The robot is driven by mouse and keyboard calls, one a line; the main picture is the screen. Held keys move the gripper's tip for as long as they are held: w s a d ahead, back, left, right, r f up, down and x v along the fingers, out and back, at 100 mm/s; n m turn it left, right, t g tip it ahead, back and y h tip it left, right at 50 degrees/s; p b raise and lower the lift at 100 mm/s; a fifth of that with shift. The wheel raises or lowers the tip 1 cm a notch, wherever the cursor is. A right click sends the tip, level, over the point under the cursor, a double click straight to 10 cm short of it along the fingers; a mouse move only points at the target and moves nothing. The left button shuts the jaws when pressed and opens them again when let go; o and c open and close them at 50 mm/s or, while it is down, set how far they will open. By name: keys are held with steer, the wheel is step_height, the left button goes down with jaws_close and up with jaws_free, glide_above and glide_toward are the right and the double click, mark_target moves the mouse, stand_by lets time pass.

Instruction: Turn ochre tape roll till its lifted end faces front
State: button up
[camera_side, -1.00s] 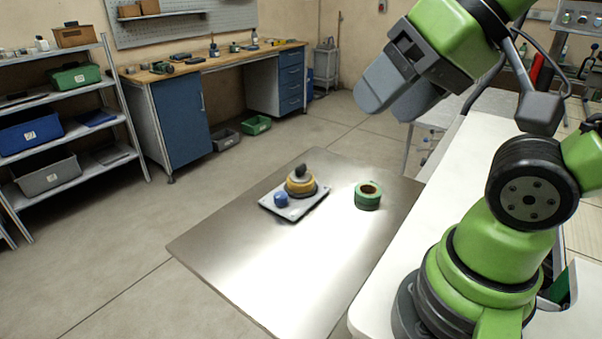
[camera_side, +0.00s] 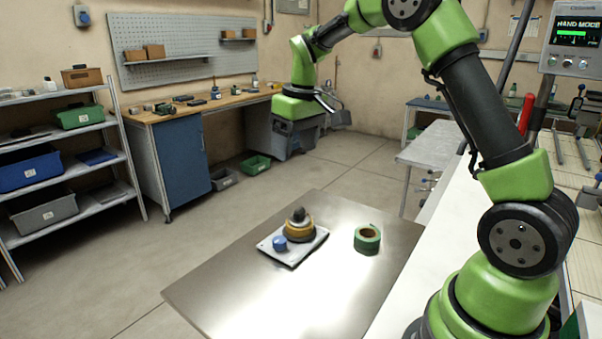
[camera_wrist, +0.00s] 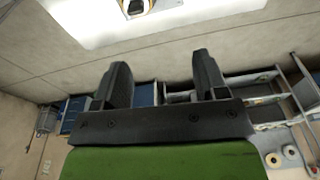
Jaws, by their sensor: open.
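The ochre tape roll (camera_side: 297,232) lies on a pale tray (camera_side: 296,254) on the metal table, with a dark rounded piece (camera_side: 298,214) on top of it. A blue round piece (camera_side: 280,243) sits beside it on the tray. My gripper (camera_side: 287,153) is high and behind the tray in the side view, apart from everything. In the wrist view its two fingers (camera_wrist: 162,78) are spread with nothing between them.
A green tape roll (camera_side: 367,239) stands on the metal table (camera_side: 235,295) to the right of the tray. The table's front part is bare. A workbench (camera_side: 205,103) and shelves (camera_side: 70,140) stand farther back on the left.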

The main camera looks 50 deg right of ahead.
steer(key=g, duration=0.2)
glide_above(301, 209)
steer(key=shift+n, duration=0.4)
step_height(301, 209, down, 9)
steer(key=shift+r, duration=0.1)
step_height(301, 209, down, 10)
steer(key=shift+r, duration=0.15)
